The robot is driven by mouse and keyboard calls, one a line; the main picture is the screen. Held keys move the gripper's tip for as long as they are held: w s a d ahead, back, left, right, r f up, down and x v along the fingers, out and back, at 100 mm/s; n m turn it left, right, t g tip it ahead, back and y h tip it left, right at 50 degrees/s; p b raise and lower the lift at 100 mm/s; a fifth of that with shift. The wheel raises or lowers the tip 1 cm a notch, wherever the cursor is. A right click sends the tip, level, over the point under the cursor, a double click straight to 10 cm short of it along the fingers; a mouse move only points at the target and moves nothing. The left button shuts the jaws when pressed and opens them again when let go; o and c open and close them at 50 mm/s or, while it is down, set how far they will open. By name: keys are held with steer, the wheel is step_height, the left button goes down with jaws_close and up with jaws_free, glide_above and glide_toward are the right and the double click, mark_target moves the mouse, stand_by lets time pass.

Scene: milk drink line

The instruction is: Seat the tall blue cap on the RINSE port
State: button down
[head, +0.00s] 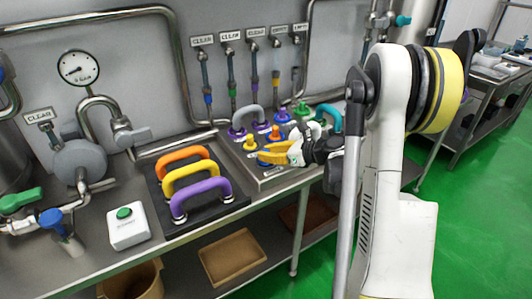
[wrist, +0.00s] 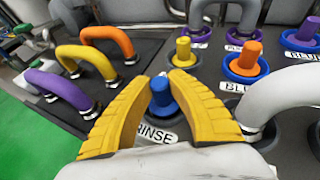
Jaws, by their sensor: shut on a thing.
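The tall blue cap (wrist: 162,95) stands between my gripper's yellow fingers in the wrist view. My gripper (wrist: 163,84) is shut on it; it also shows in the head view (head: 268,155), low over the panel. The cap is roughly upright, right behind the RINSE label (wrist: 155,135). The RINSE port is mostly hidden by the cap and the fingers, so I cannot tell whether the cap is fully down in it.
A yellow cap (wrist: 183,50) and an orange cap (wrist: 246,58) stand on ports behind my gripper. A grey handle (wrist: 285,95) is close on the right. Purple (wrist: 62,92), yellow and orange handles stand on a black mat to the left.

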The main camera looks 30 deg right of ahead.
steer(key=c, duration=1.3)
jaws_free()
steer(key=v, duration=1.2)
